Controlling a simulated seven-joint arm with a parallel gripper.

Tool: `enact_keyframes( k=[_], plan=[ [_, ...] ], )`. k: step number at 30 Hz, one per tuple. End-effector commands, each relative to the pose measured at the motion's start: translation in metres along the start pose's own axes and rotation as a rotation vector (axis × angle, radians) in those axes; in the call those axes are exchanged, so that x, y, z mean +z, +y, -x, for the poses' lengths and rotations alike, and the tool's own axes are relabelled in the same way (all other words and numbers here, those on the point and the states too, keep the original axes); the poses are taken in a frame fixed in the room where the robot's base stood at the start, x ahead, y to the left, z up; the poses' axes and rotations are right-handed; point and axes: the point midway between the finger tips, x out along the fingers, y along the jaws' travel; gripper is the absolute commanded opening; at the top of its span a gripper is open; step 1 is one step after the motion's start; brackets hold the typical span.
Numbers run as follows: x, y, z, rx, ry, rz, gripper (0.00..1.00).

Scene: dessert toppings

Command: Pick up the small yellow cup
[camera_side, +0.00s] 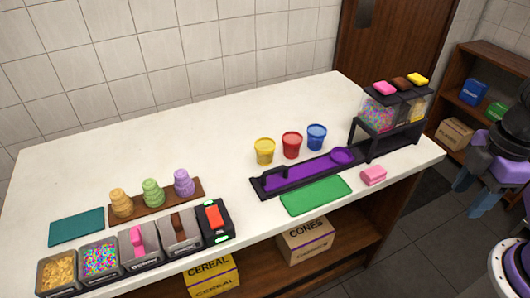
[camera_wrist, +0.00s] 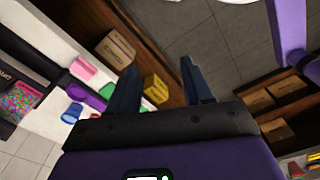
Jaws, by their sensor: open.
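The small yellow cup (camera_side: 264,151) stands upright on the white counter, behind the purple track. It is the leftmost of three cups, beside a red cup (camera_side: 292,145) and a blue cup (camera_side: 317,137). My gripper (camera_side: 472,190) is at the far right of the side view, beyond the counter's right end and well away from the cups. In the wrist view my gripper (camera_wrist: 158,66) has its fingers spread with nothing between them. The blue cup (camera_wrist: 72,112) shows there at the left; I cannot make out the yellow cup.
A topping dispenser (camera_side: 394,110) stands on the counter's right end. The purple track (camera_side: 300,172), green mat (camera_side: 316,195) and pink block (camera_side: 373,175) lie before the cups. Topping bins (camera_side: 98,262) are at front left. The counter behind the cups is clear.

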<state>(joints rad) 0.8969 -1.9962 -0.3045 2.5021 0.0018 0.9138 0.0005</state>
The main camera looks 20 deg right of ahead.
Motion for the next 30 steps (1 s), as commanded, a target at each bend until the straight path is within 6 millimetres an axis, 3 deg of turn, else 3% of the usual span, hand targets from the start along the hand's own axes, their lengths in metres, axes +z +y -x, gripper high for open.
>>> enact_keyframes(
  k=[1,3,11,16,20,30],
  plan=[
    [0.0,0.0,0.0,0.0,0.0,0.0,0.69],
    [0.0,0.0,0.0,0.0,0.0,0.0,0.89],
    [0.0,0.0,0.0,0.001,0.0,0.001,0.89],
    [-0.018,0.012,-0.001,0.042,-0.032,0.068,0.89],
    [-0.056,0.035,-0.003,0.128,-0.1,0.212,0.89],
    [-0.186,0.095,-0.018,0.387,-0.356,0.663,0.89]
  ],
)
